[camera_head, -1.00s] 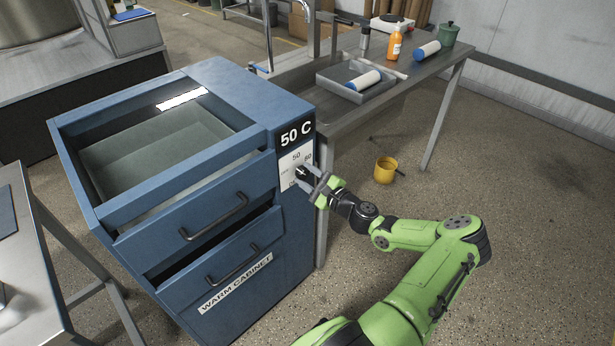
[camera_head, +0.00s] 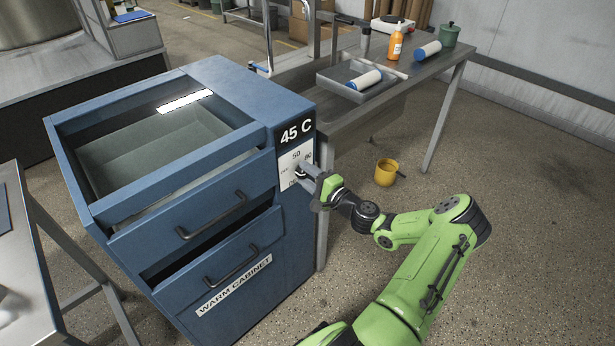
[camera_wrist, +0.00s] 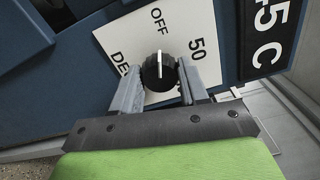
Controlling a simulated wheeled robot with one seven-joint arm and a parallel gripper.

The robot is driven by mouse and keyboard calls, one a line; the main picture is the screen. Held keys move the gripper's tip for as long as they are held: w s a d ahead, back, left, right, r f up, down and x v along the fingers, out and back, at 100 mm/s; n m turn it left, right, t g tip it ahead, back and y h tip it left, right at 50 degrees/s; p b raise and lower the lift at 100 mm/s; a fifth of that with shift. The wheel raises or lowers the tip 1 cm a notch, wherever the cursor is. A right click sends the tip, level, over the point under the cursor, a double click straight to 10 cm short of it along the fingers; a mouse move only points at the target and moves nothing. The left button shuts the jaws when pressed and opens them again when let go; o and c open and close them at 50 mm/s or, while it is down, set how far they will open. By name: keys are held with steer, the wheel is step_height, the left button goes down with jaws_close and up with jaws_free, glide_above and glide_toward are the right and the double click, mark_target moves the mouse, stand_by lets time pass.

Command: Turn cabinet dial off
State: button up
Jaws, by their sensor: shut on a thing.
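The blue warm cabinet (camera_head: 235,85) stands at the left of my arm in the head view. Its black dial (camera_wrist: 159,74) sits on a white label plate (camera_wrist: 112,36) with OFF, 50 and partly hidden marks. In the wrist view the dial's white line points up toward OFF. My gripper (camera_head: 307,174) is shut on the dial, with one finger on each side of it, and hides most of it in the head view. The display (camera_head: 295,132) above the plate reads 45 C.
A metal table (camera_head: 425,78) behind the cabinet holds a tray (camera_head: 337,88), an orange bottle (camera_head: 394,45) and a green pot (camera_head: 449,36). A yellow mug (camera_head: 385,174) is on the floor. The cabinet's lower drawer (camera_head: 225,262) is slightly open. The floor at right is clear.

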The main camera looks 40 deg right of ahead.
stand_by(0.3)
steer(key=o, duration=1.1)
steer(key=shift+c, duration=0.2)
steer(key=s+p, duration=0.2)
steer(key=s, duration=1.3)
steer(key=shift+s+d, duration=0.2)
steer(key=shift+s, duration=0.15)
